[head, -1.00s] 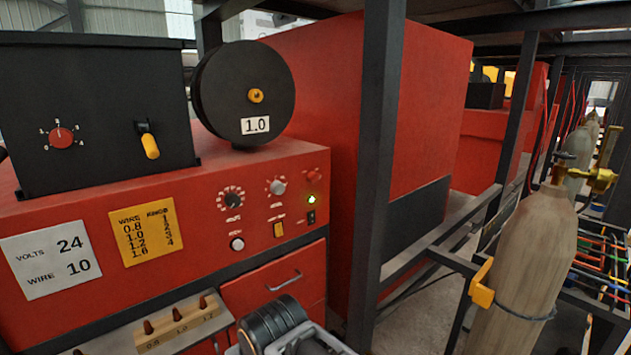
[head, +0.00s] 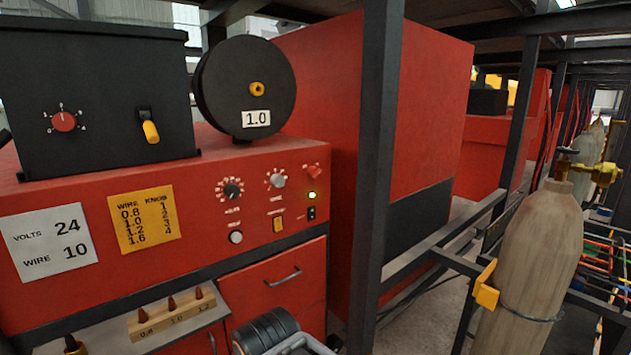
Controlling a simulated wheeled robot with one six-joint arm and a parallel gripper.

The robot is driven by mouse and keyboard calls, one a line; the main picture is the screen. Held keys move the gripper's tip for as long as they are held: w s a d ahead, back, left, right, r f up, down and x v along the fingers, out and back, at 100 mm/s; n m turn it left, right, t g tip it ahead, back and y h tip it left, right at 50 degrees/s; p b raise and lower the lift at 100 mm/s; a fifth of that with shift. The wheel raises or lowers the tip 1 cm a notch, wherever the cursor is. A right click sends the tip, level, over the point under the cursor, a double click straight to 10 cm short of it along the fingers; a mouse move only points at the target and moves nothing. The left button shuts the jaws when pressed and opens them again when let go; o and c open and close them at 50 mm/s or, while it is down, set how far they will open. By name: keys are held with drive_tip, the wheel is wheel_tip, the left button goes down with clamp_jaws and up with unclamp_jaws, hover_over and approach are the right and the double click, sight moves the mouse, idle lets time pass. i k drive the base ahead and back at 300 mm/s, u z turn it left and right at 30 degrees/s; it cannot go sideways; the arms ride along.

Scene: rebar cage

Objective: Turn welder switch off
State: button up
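The red welder (head: 185,235) fills the left side, with a control panel on its front. The black box (head: 95,95) on top carries a yellow-tipped lever (head: 150,131) that hangs down, and a red dial (head: 64,121). The small switch's position is too small to read. My gripper's fingers do not show; only a ribbed black and grey part, probably of my arm, shows at the bottom edge.
A black spool (head: 245,88) marked 1.0 stands on the welder. A dark steel post (head: 375,180) rises right of the panel. A tan gas cylinder (head: 527,265) stands at the right. A wooden block (head: 170,314) with several tips sits on a ledge below the panel.

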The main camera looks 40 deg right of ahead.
sight(313, 172)
drive_tip(key=u, duration=0.3)
drive_tip(key=k, duration=0.2)
drive_tip(key=z, duration=1)
drive_tip(key=i, duration=1.05)
drive_tip(key=z, duration=0.15)
